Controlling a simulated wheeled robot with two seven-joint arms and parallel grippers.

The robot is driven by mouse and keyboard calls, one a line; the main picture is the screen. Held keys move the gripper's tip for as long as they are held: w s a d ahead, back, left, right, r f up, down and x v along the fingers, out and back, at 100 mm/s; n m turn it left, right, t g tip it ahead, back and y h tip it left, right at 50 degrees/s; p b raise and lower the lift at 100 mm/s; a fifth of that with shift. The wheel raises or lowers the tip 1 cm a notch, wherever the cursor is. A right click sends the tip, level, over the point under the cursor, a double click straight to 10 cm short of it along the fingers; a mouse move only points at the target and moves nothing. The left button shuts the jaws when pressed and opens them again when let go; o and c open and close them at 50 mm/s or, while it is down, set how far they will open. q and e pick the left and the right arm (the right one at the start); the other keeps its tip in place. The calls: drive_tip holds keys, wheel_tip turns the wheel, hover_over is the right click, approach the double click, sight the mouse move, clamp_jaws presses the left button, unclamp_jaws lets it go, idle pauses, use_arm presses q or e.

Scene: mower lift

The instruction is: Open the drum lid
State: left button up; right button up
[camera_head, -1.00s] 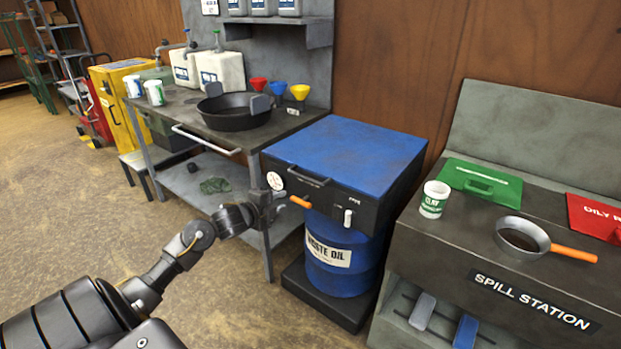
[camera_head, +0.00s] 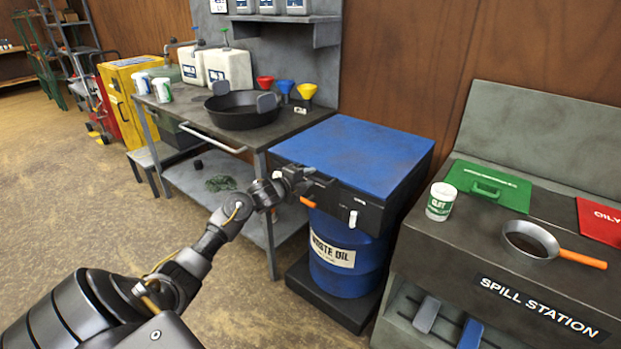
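The blue drum (camera_head: 345,262) labelled "WASTE OIL" stands on a dark base. Its square lid (camera_head: 352,152), blue on top with a black front, is down flat over the drum. My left gripper (camera_head: 303,181) is at the left part of the lid's front, over the place of the black handle, which it hides. Whether its fingers are apart or closed on the handle is too small to tell. An orange lever (camera_head: 308,202) sticks out just below the gripper. A white latch-like piece (camera_head: 353,218) is on the front's right side. My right gripper is not in view.
A workbench (camera_head: 290,125) with a black pan (camera_head: 241,109) and funnels stands left of the drum. The spill station (camera_head: 480,255) stands close on the right, with a white cup (camera_head: 440,201) and an orange-handled pan (camera_head: 531,241). The floor at left is open.

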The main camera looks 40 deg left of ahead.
use_arm(q)
drive_tip(key=shift+w+f, duration=0.1)
drive_tip(key=shift+w, duration=0.45)
clamp_jaws()
drive_tip(key=shift+d, duration=0.1)
